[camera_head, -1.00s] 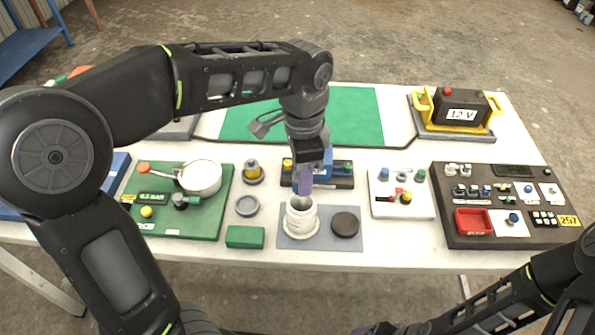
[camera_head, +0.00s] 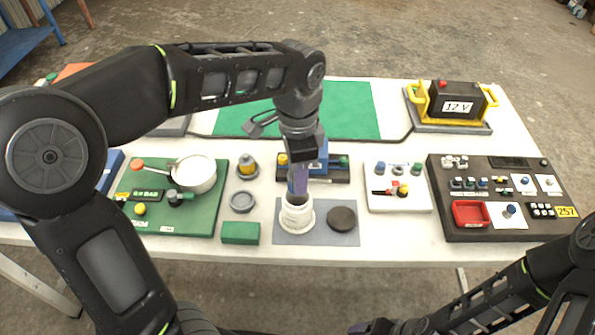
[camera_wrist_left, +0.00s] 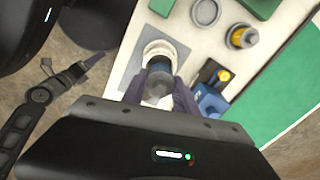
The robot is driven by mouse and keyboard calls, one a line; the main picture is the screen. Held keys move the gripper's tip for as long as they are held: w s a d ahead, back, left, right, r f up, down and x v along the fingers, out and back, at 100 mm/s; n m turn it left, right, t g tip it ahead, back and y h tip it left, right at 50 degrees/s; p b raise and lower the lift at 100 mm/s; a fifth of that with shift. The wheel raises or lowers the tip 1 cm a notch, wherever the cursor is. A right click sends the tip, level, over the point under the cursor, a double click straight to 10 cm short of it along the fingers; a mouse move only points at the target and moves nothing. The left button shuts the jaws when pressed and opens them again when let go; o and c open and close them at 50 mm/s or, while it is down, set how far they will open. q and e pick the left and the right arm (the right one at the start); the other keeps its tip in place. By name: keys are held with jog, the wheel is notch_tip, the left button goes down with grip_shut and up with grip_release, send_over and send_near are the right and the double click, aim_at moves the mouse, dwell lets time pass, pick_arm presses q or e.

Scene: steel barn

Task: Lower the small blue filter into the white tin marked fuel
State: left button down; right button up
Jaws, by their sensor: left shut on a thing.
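The white tin (camera_head: 297,216) stands on a grey mat in the front middle of the table. Its marking is not readable. My left gripper (camera_head: 298,190) points down at the tin's mouth, its fingertips at the rim. In the left wrist view its purple-grey fingers (camera_wrist_left: 160,88) are shut on the small filter (camera_wrist_left: 158,84), a grey cylinder with a blue band. The filter is over or in the mouth of the tin (camera_wrist_left: 161,49); its depth is hidden. My right gripper (camera_head: 375,327) shows only partly at the bottom edge, apart from the table things.
A dark round lid (camera_head: 342,219) lies right of the tin on the grey mat (camera_head: 343,238). A green block (camera_head: 240,233) and a grey ring (camera_head: 242,201) lie left. A blue device (camera_head: 318,160) stands close behind my left gripper.

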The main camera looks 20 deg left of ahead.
pick_arm(q)
jog(key=shift+f+b, duration=1.45)
jog(key=shift+f, duration=0.75)
jog(key=shift+s+f+b, duration=0.35)
jog(key=shift+f+b, duration=0.2)
jog(key=shift+f, duration=0.15)
jog(key=shift+s+f+b, duration=0.3)
jog(key=shift+f+b, duration=0.25)
jog(key=shift+f, duration=0.15)
jog(key=c, duration=0.9)
grip_release()
jog(key=shift+f, duration=0.1)
jog(key=r, duration=0.1)
jog(key=w+r, duration=0.1)
jog(key=r, duration=0.1)
jog(key=shift+w+r, duration=0.15)
jog(key=shift+r, duration=0.15)
jog(key=shift+t, duration=0.4)
jog(key=r, duration=0.7)
jog(key=shift+a+r+p, duration=0.2)
jog(key=shift+r+p, duration=0.1)
